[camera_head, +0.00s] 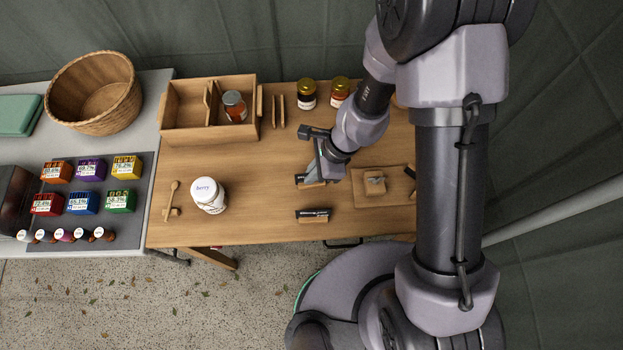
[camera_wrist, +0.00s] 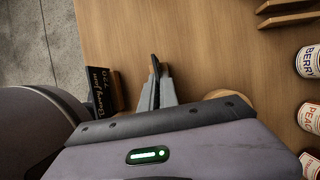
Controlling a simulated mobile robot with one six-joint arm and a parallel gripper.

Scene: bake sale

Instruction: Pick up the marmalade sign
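A small dark sign on a wooden base (camera_head: 314,185) stands on the wooden table under my gripper (camera_head: 314,174). Its lettering is not readable, so I cannot tell that it says marmalade. In the wrist view this sign shows edge-on as a thin dark strip between the fingertips of my gripper (camera_wrist: 157,85). The fingers are close on both sides of it; I cannot tell whether they press on it. A second black sign (camera_head: 313,213) stands nearer the table's front edge; in the wrist view this sign (camera_wrist: 100,92) seems to read "Berry Jam".
Jars with gold lids (camera_head: 306,94) stand at the back; the wrist view shows a "Berry" jar (camera_wrist: 308,62) and a "Peach" jar (camera_wrist: 310,117). A wooden board (camera_head: 383,200) lies to the right. A white jar (camera_head: 208,195) and a wooden crate (camera_head: 165,125) are left.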

